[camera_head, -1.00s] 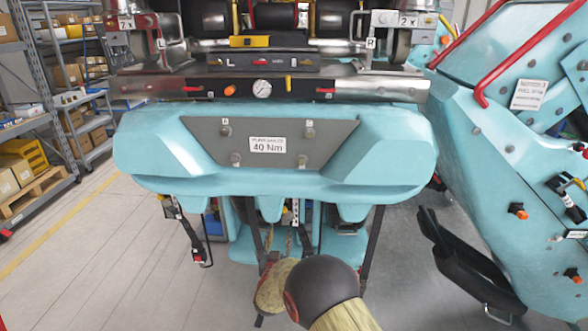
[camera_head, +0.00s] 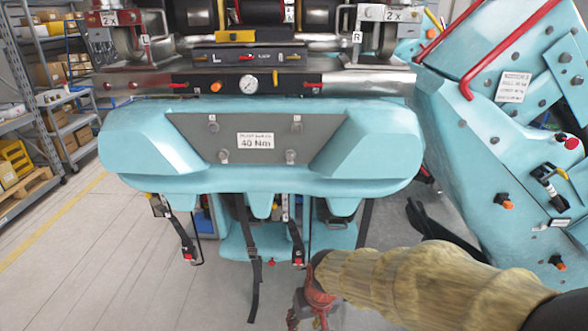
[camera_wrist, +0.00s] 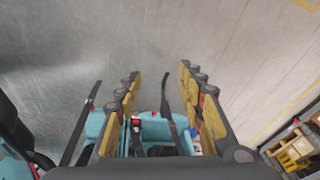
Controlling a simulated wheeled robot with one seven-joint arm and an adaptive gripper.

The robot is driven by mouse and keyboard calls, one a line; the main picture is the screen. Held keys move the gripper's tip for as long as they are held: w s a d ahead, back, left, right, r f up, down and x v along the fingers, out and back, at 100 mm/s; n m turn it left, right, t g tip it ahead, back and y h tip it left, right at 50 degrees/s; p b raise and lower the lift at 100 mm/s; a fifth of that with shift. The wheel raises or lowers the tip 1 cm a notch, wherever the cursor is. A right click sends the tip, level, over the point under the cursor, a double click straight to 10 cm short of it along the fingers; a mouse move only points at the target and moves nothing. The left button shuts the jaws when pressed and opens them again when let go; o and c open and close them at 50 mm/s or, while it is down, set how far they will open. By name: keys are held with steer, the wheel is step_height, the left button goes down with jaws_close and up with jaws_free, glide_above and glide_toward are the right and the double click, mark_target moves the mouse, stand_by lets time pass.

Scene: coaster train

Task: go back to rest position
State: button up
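My arm in its tan, ribbed sleeve (camera_head: 420,280) reaches in from the lower right of the head view. My gripper (camera_wrist: 160,78) shows in the wrist view with its two yellow-padded fingers apart. No object sits between the fingers; grey floor and part of the turquoise train show beyond. In the head view the red and dark end of my arm hangs low in front of the train's seats, near the bottom edge. The turquoise coaster train (camera_head: 255,175) stands ahead, with a grey plate (camera_head: 195,130) on its front reading 40 Nm.
A turquoise panel structure (camera_head: 490,140) with red bars stands at the right, close above my arm. Black straps (camera_head: 252,250) hang under the train front. Shelving with boxes (camera_head: 50,100) stands at the left. The floor (camera_head: 110,270) at the lower left is clear.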

steer(key=s+d+r+m+t+h, duration=0.1)
steer(key=s+d+r+m+t, duration=0.1)
steer(key=s+d+r, duration=1.3)
step_height(320, 180, up, 3)
steer(key=shift+s+d+f+m+t+h, duration=0.2)
steer(key=shift+s+d+m+t+h, duration=0.1)
steer(key=shift+d+t, duration=0.4)
steer(key=shift+a, duration=0.1)
steer(key=shift+c, duration=0.2)
